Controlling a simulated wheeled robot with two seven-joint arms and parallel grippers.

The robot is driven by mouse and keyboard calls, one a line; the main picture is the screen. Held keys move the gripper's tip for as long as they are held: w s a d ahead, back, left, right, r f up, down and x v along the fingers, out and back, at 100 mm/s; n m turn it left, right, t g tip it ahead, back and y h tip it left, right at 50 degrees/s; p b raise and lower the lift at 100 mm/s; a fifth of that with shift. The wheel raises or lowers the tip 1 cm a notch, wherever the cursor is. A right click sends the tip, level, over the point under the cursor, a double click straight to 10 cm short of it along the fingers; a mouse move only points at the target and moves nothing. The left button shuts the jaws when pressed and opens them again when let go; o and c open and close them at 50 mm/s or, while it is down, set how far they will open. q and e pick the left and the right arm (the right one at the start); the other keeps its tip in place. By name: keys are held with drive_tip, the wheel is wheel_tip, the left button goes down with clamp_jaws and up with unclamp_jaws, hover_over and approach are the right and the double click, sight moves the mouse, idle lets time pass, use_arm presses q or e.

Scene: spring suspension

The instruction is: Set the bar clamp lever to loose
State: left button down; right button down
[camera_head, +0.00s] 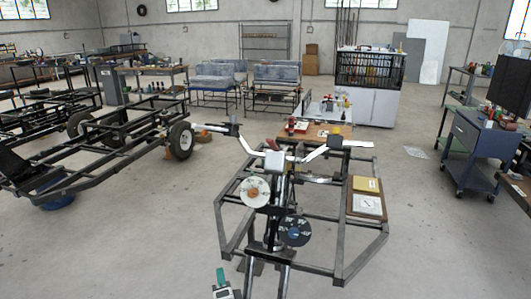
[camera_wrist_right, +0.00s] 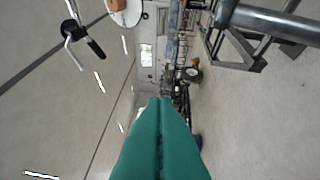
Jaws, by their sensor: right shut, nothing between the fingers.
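My right gripper (camera_head: 220,278), with green fingers, is at the bottom of the head view, left of the frame's front post. It is shut and empty; its green fingers fill the lower middle of the right wrist view (camera_wrist_right: 160,140). A bent pale bar (camera_head: 312,153) with dark parts crosses the top of the upright post. A small red part (camera_head: 272,144) shows by the bar's middle. A black grip on a shiny bent rod (camera_wrist_right: 95,48) shows at the upper left of the wrist view. I cannot tell which part is the clamp lever. My left gripper is not in view.
A white disc (camera_head: 255,191) and a black disc (camera_head: 295,231) flank the post on a dark tube frame (camera_head: 340,255). A wooden board (camera_head: 367,184) with cards lies on the frame's right. A blue cart (camera_head: 480,150) stands right; bare floor surrounds the frame.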

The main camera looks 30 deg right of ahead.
drive_tip(key=d+r+m+g+h, duration=0.2)
drive_tip(key=d+r+m+h, duration=0.1)
drive_tip(key=r+m, duration=0.5)
drive_tip(key=d+r+m+g+h, duration=0.2)
drive_tip(key=d+r+m+h, duration=0.1)
drive_tip(key=r+m, duration=0.6)
drive_tip(key=d+r+m+g+h, duration=0.2)
drive_tip(key=d+r+m+h, duration=0.1)
drive_tip(key=r+m, duration=0.6)
wheel_tip(320, 180, up, 2)
drive_tip(key=shift+s+d+r+g, duration=0.15)
drive_tip(key=shift+d+g, duration=0.25)
drive_tip(key=shift+d, duration=0.1)
drive_tip(key=shift+r, duration=0.1)
